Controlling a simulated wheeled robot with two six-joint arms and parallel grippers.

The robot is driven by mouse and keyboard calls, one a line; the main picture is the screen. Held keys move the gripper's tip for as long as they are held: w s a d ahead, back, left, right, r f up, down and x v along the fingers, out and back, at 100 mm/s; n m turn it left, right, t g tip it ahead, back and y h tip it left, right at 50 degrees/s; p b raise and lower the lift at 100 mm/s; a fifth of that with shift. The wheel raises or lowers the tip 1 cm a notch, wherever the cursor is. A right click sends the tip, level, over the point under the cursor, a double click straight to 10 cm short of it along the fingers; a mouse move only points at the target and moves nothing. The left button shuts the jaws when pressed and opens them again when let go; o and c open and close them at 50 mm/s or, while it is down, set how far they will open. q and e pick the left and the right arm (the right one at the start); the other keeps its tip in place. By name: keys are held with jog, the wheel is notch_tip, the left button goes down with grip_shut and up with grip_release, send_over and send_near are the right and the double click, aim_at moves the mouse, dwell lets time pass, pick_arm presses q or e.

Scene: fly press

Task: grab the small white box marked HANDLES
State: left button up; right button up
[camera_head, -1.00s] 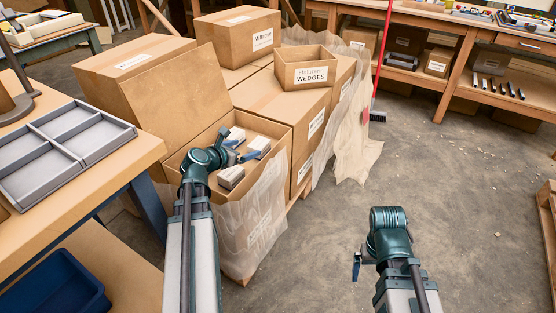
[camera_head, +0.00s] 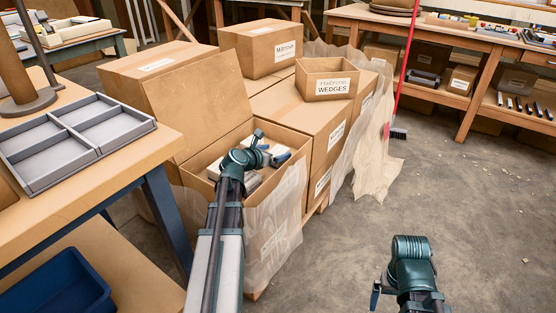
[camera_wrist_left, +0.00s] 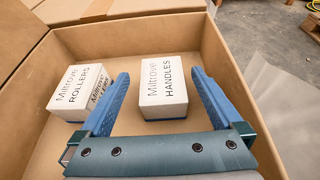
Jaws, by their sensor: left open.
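The small white box marked HANDLES (camera_wrist_left: 164,86) lies in an open cardboard carton (camera_wrist_left: 240,20). In the left wrist view it appears between the two blue fingers of my open left gripper (camera_wrist_left: 160,74), with a gap on each side. I cannot tell how far the fingertips are above it. A white box marked ROLLERS (camera_wrist_left: 78,92) lies to its left, partly behind the left finger. In the head view my left gripper (camera_head: 271,148) is over the open carton (camera_head: 268,208) and hides much of its contents. My right gripper (camera_head: 377,290) hangs low over the floor; its opening is unclear.
The carton's raised flap (camera_head: 200,108) stands behind it. A WEDGES box (camera_head: 326,82) sits on the stacked cartons. A bench with a grey divided tray (camera_head: 75,135) is at the left, a blue bin (camera_head: 58,286) below. Floor (camera_head: 450,195) at right is largely clear.

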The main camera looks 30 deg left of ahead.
aim_at(282, 151)
pick_arm(q)
jog(key=shift+w, duration=0.1)
jog(key=b+x, duration=0.1)
jog(key=x, duration=0.1)
jog(key=b+x, duration=0.1)
jog(key=x, duration=0.2)
jog(key=shift+d+f+b, duration=0.1)
jog(key=shift+f+b, duration=0.2)
jog(key=shift+f, duration=0.1)
jog(key=shift+r, duration=0.1)
grip_shut()
